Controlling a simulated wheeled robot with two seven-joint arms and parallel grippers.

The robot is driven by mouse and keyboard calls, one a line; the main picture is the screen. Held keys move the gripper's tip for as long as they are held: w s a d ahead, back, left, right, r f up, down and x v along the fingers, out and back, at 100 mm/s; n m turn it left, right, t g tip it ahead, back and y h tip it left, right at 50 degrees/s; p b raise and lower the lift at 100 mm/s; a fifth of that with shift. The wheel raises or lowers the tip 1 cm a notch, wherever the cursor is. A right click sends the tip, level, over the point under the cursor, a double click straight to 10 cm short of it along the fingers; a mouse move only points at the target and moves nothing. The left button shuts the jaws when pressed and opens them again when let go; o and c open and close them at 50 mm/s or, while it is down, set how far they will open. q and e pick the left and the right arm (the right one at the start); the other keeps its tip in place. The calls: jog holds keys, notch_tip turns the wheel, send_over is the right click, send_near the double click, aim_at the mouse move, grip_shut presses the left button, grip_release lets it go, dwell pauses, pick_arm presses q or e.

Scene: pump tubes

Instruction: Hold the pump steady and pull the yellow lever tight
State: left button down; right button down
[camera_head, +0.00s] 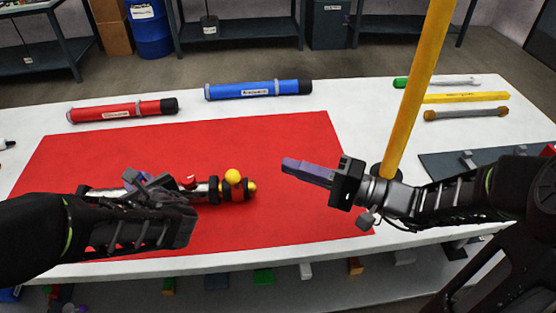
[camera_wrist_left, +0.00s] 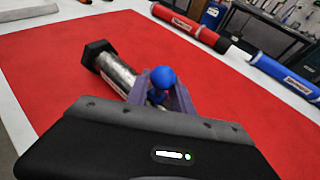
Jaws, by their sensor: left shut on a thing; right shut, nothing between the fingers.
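The silver pump (camera_head: 203,189) lies over the red mat, with black bands and a yellow tip at its right end. A yellow ball (camera_head: 232,176), seemingly the yellow lever's knob, sits on top near that end. My left gripper (camera_head: 132,179) is shut on the pump's left part; its arm hides some of it. In the left wrist view the pump (camera_wrist_left: 116,72) shows a black end and a blue knob (camera_wrist_left: 162,77) by the fingers (camera_wrist_left: 170,98). My right gripper (camera_head: 288,163) is shut and empty, right of the yellow ball and apart from it.
The red mat (camera_head: 290,215) covers much of the white table. A red tube (camera_head: 115,111) and a blue tube (camera_head: 255,90) lie along the back. A yellow pole (camera_head: 415,90) stands beside my right arm. Several thin tubes (camera_head: 465,114) lie at the right back.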

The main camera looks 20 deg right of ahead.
pick_arm(q)
jog(key=c, duration=1)
grip_release()
jog(key=shift+c, duration=0.2)
jog(key=v, duration=1.2)
jog(key=shift+r, duration=0.1)
